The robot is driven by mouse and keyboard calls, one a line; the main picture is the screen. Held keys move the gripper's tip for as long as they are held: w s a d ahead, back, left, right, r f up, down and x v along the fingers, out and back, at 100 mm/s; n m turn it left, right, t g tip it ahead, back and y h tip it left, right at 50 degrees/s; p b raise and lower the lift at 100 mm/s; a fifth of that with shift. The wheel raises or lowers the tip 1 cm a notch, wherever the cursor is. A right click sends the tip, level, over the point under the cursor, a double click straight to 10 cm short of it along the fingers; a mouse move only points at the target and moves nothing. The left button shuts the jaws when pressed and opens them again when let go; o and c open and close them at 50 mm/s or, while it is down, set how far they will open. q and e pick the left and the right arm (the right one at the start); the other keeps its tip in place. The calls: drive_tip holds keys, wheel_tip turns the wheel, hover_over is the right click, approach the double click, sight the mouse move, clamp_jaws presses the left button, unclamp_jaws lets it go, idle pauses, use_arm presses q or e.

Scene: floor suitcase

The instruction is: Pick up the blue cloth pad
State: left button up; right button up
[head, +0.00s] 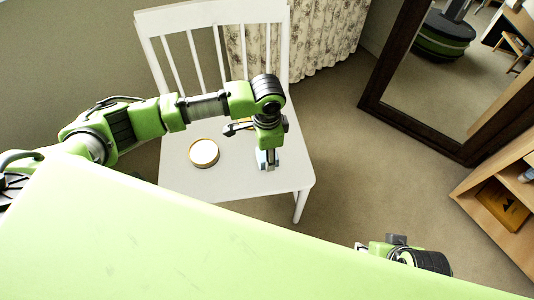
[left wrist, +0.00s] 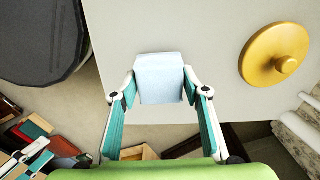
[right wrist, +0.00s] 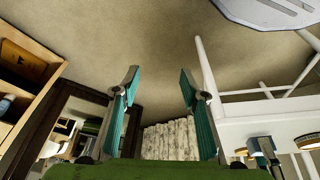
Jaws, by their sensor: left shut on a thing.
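The blue cloth pad (left wrist: 160,78) is pale blue and roughly square in the left wrist view. My left gripper (left wrist: 159,83) is shut on it, with one finger at each side. In the head view the same gripper (head: 267,160) points down over the right part of the white chair seat (head: 230,180), and the pad is partly hidden there. I cannot tell whether the pad touches the seat. My right gripper (right wrist: 160,84) is open and empty. In the head view the right arm is low at the right, partly hidden by my own body.
A round tin (head: 204,152) stands on the seat left of the left gripper. The left wrist view shows a yellow round thing (left wrist: 275,60) with a knob. The chair back (head: 212,45) rises behind my arm. A framed mirror (head: 440,70) and a wooden shelf (head: 505,195) stand right; carpet between is clear.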

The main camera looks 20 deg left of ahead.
use_arm(q)
wheel_tip(320, 180, up, 3)
drive_tip(key=shift+f+p, duration=0.1)
drive_tip(key=shift+p, duration=0.45)
drive_tip(key=s+d+r+p, duration=0.4)
drive_tip(key=s+d+r, duration=0.3)
drive_tip(key=s, duration=0.5)
drive_tip(key=shift+r, duration=1.05)
use_arm(e)
drive_tip(key=s+f, duration=0.2)
drive_tip(key=f, duration=0.7)
drive_tip(key=s+f+g, duration=0.1)
drive_tip(key=f, duration=0.9)
drive_tip(key=shift+s+d, duration=0.15)
drive_tip(key=shift+s, duration=0.25)
